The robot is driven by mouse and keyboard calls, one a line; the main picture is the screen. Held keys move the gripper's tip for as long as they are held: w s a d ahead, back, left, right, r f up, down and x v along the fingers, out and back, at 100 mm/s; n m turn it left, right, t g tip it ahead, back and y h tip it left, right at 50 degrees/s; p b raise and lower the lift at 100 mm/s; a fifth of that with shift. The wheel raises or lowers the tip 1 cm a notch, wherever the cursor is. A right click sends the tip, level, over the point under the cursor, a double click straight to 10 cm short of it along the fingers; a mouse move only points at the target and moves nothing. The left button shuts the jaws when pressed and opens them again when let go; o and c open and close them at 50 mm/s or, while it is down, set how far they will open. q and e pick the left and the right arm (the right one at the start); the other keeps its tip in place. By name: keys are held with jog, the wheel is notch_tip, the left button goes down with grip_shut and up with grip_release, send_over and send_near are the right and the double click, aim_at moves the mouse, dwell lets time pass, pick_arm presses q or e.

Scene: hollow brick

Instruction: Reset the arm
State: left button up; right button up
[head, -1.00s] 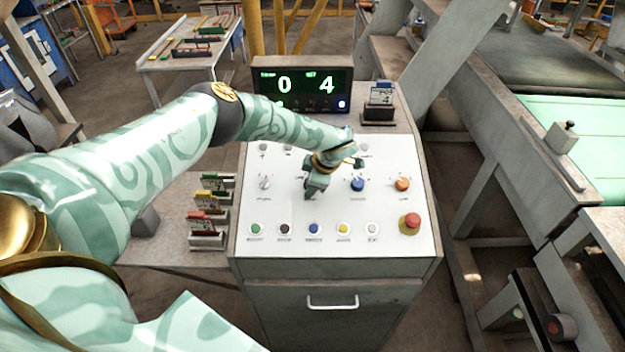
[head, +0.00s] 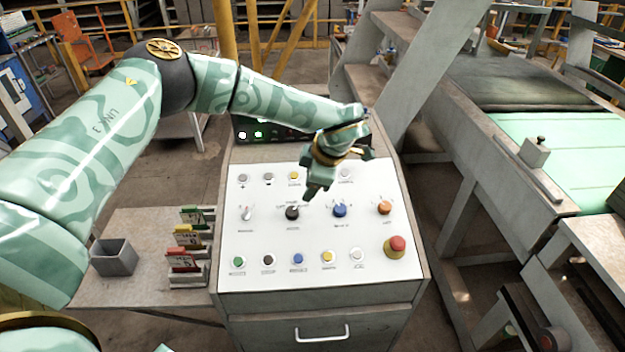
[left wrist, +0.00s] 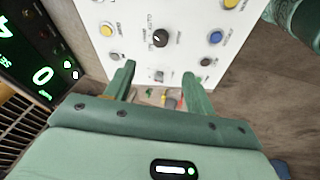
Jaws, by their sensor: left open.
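My left arm comes in from the left, and my left gripper (head: 318,190) hangs above the upper middle of the white control panel (head: 370,245). It points down and holds nothing. In the left wrist view its two fingers (left wrist: 162,72) are apart, with panel and floor visible between and beyond them. The gripper appears clear of the black knob (head: 292,212) below it. My right gripper is not in view.
The panel carries a blue knob (head: 340,210), an orange knob (head: 384,208), a red mushroom button (head: 395,247) and coloured buttons. My arm mostly hides the display (head: 258,133). A grey hollow box (head: 115,258) and card holders (head: 188,262) stand left. A conveyor (head: 560,150) is right.

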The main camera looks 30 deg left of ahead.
pick_arm(q)
jog(key=shift+s+d+r, duration=0.1)
jog(key=shift+d+r, duration=0.1)
jog(key=shift+r, duration=0.3)
